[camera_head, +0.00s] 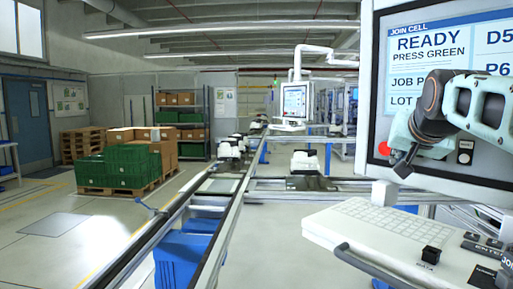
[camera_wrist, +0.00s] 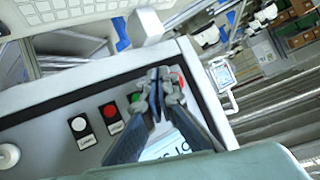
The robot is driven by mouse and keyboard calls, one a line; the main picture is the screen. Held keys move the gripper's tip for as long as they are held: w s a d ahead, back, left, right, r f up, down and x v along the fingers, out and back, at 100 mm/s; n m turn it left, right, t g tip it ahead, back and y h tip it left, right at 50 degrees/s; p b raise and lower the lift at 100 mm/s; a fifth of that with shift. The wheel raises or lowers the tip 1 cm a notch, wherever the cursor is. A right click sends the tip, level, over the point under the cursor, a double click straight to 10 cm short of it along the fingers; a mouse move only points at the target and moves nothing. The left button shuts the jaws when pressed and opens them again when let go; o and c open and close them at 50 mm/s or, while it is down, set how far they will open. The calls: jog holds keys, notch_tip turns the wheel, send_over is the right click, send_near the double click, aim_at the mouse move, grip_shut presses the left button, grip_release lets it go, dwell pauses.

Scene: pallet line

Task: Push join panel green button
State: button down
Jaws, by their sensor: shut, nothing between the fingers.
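The join panel (camera_head: 372,172) fills the right of the head view. Its screen (camera_head: 430,45) reads JOIN CELL, READY, PRESS GREEN. In the wrist view the panel face (camera_wrist: 40,125) carries a row of buttons: white (camera_wrist: 78,124), red (camera_wrist: 111,110), and a green button (camera_wrist: 136,97) partly covered by a finger. A further red button (camera_wrist: 181,78) sits beyond the fingers; a red one also shows in the head view (camera_head: 383,148). My gripper (camera_head: 403,168) is shut and empty in front of the panel's lower part, its tips (camera_wrist: 159,74) beside the green button. Contact cannot be told.
A white keyboard (camera_head: 370,225) on a shelf juts out below the panel, with small black controls (camera_head: 431,254) beside it. A conveyor line (camera_head: 215,235) runs to the left. Green crates (camera_head: 110,168) stand on a pallet farther left, with clear floor nearby.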

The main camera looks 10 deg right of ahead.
jog(key=w+d+p, duration=0.4)
jog(key=d, duration=0.3)
jog(key=shift+d, duration=0.3)
dwell(0.4)
jog(key=shift+w+d, duration=0.1)
dwell(1.3)
jog(key=shift+w+d, duration=0.2)
jog(key=shift+d, duration=0.15)
jog(key=shift+w+d, duration=0.2)
jog(key=shift+d, duration=0.2)
dwell(0.8)
jog(key=shift+r, duration=0.1)
jog(key=shift+s+a, duration=0.4)
jog(key=shift+a, duration=0.35)
